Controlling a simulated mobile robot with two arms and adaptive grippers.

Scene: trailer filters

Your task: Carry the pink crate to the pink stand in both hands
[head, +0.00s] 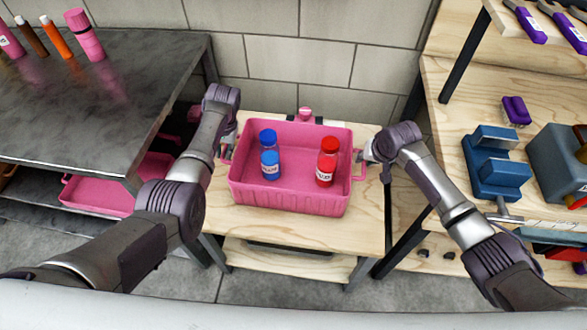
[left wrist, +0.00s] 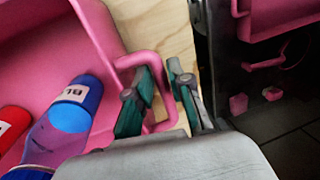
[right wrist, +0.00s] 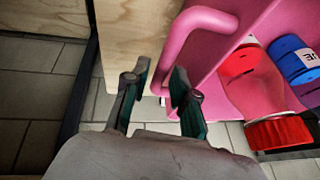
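The pink crate (head: 290,201) sits on a light wooden table. Whether any finger touches a handle is not clear. I cannot identify a pink stand in these views.
A dark metal table (head: 100,100) with pink, brown and orange cylinders stands at left. A pink tray (head: 95,196) lies on its lower shelf. A small pink object (head: 305,114) is behind the crate. A wooden workbench with a blue vise (head: 495,165) is at right.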

